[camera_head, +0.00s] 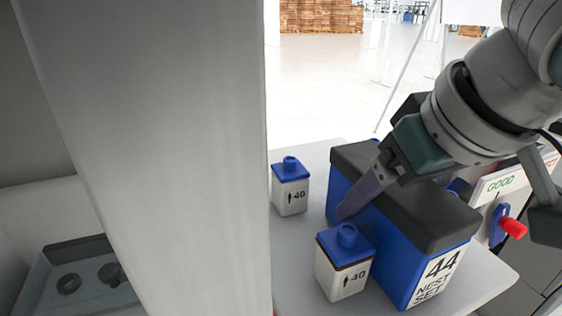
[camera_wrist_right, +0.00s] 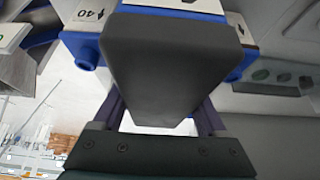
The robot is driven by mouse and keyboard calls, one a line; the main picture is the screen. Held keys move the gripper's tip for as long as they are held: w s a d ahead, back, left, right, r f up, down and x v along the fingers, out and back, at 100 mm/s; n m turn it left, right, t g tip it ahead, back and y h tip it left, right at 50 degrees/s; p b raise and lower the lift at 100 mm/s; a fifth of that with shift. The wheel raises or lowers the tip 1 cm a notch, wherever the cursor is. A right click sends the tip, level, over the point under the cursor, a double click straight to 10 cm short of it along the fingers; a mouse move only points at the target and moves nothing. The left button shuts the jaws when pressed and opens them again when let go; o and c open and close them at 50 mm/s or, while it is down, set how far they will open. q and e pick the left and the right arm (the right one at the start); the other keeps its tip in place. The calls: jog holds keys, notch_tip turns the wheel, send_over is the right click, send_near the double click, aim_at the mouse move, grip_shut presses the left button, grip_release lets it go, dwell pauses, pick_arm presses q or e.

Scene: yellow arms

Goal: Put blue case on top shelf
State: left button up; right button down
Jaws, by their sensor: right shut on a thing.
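The blue case (camera_head: 395,250) has a dark grey top and a white label reading "44 NEST SET". It stands upright at or just above a light grey surface (camera_head: 300,240); I cannot tell if it touches. My right gripper (camera_head: 362,195) reaches down from the upper right, with one finger against the near side of the case. In the right wrist view the dark grey top (camera_wrist_right: 170,60) fills the space between the fingers, so the gripper is shut on it. My left gripper is out of view. No top shelf can be made out for certain.
Two white canisters with blue lids, one (camera_head: 290,187) behind and one (camera_head: 345,268) close to the case, stand on the surface. A panel reading "GOOD" (camera_head: 497,184) with a red knob (camera_head: 513,228) is at right. A grey post (camera_head: 165,150) blocks the left. A bin (camera_head: 75,280) is lower left.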

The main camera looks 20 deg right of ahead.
jog(key=shift+f, duration=0.1)
grip_release()
dwell(0.3)
